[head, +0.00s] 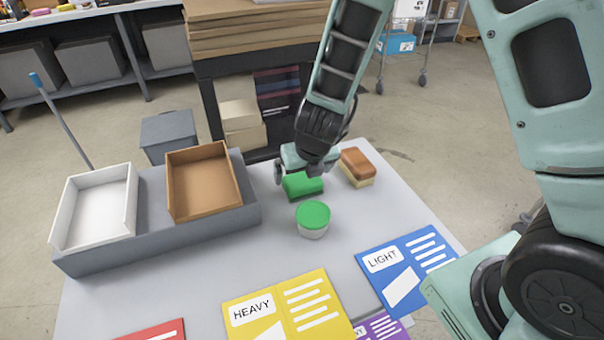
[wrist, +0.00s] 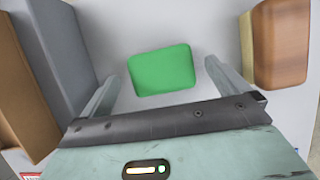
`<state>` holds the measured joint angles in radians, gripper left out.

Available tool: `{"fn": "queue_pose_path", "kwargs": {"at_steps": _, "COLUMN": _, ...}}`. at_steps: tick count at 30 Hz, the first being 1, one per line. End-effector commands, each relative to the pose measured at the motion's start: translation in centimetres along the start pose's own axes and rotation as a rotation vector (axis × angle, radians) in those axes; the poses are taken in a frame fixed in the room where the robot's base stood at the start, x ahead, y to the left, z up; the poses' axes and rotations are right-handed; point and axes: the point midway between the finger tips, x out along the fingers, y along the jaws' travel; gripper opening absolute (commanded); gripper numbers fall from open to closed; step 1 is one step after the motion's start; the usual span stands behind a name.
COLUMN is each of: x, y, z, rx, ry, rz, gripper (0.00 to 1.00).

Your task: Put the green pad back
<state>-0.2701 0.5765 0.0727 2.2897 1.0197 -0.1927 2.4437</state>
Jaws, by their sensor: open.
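The green pad (head: 301,185) lies on the light grey table, below and beside my gripper in the head view. In the wrist view the green pad (wrist: 160,69) lies between and just beyond the fingers. My gripper (head: 299,176) is open, with one finger to each side of the pad in the wrist view (wrist: 163,78). I cannot tell how high the fingertips are above the table. The far part of the pad is partly hidden by my gripper in the head view.
A brown-and-cream sponge block (head: 357,167) stands right of the pad. A green-lidded round tub (head: 313,219) stands in front. A white tray (head: 131,200) and a brown tray (head: 236,183) sit on a grey stand (head: 160,242) at left. Coloured cards, including yellow (head: 262,330) and blue (head: 366,284), lie in front.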

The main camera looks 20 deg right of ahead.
Motion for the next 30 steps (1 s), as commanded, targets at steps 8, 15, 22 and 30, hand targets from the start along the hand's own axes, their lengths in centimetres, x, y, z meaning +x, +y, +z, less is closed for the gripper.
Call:
{"fn": "queue_pose_path", "kwargs": {"at_steps": 8, "x": -6.3, "y": 0.1, "z": 0.2, "rx": -0.001, "ry": -0.001, "rz": 0.001, "gripper": 1.00}}
{"fn": "queue_pose_path", "kwargs": {"at_steps": 15, "x": -8.5, "y": 0.1, "z": 0.1, "rx": -0.010, "ry": 0.000, "rz": 0.003, "gripper": 1.00}}
{"fn": "queue_pose_path", "kwargs": {"at_steps": 22, "x": -11.4, "y": 4.0, "z": -1.2, "rx": -0.485, "ry": -0.005, "rz": 0.146, "gripper": 1.00}}
{"fn": "queue_pose_path", "kwargs": {"at_steps": 30, "x": -18.7, "y": 9.8, "z": -7.1, "rx": -1.713, "ry": -0.130, "rz": 0.415, "gripper": 1.00}}
